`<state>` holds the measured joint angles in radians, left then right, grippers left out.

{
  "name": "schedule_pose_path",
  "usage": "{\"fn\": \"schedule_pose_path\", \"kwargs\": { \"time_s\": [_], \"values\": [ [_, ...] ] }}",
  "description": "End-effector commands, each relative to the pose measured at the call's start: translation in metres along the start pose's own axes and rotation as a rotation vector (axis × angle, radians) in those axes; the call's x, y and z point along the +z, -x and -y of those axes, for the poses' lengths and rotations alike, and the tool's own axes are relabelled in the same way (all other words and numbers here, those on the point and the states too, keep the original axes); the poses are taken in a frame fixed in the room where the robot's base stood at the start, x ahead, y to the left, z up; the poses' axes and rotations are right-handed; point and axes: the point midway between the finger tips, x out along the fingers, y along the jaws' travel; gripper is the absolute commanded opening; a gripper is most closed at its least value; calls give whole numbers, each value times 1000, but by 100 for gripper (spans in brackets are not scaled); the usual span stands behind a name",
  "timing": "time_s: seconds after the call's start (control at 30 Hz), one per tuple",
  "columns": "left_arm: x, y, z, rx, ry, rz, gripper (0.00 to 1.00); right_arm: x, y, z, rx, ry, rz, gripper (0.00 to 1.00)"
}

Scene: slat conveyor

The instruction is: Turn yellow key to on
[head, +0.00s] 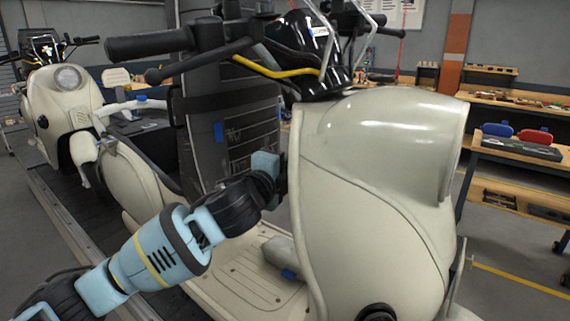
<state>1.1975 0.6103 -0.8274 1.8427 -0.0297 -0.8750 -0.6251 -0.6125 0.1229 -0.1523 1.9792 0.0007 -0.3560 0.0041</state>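No yellow key shows in the head view. A cream scooter (385,175) stands close in front, and its ignition area cannot be made out. My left arm comes in from the lower left, and its wrist reaches the left edge of the scooter's front shield. The fingers of my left gripper are hidden there, so what they touch cannot be seen. My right arm and gripper are not in view.
The near scooter's handlebar (150,45) and a yellow cable (275,70) sit above my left wrist. A dark grey cabinet-like unit (235,125) stands behind it. A second scooter (65,85) stands at the left. Workbenches (500,150) line the right.

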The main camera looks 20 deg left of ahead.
Motion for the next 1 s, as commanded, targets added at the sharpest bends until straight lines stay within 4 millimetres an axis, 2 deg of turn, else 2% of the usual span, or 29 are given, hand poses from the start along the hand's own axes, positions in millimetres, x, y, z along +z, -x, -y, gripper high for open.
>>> {"fn": "schedule_pose_path", "kwargs": {
  "time_s": [0.1, 1.0],
  "values": [
    [-5, 1, -1, 1, 2, -11, 0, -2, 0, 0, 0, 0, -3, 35],
    [-10, 1, -4, 4, 3, -19, 0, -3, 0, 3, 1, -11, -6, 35]
  ]
}}
